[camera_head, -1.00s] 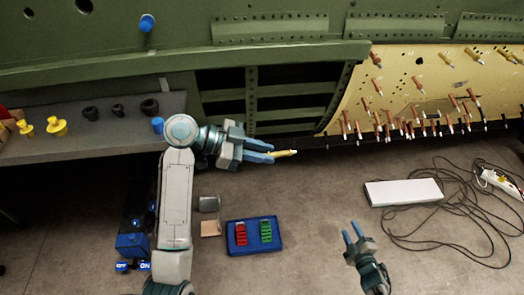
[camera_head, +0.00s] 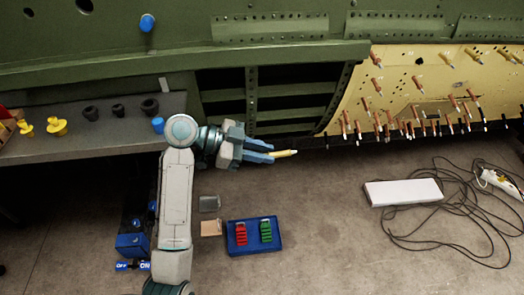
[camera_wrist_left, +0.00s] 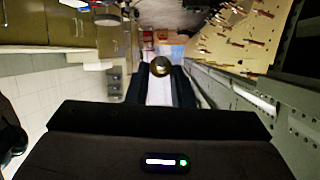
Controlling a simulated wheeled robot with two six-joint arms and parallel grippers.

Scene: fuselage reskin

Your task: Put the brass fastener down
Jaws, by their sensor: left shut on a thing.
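In the left wrist view the fastener's round end (camera_wrist_left: 160,66) shows between the two dark fingers. My right gripper is not in view.
A blue tray (camera_head: 277,247) with red and green pieces lies on the floor below. A grey bench (camera_head: 100,146) with yellow and black parts stands left. Many fasteners stick out of the yellow panel (camera_head: 400,75). A white box (camera_head: 403,192) and cables (camera_head: 450,215) lie right.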

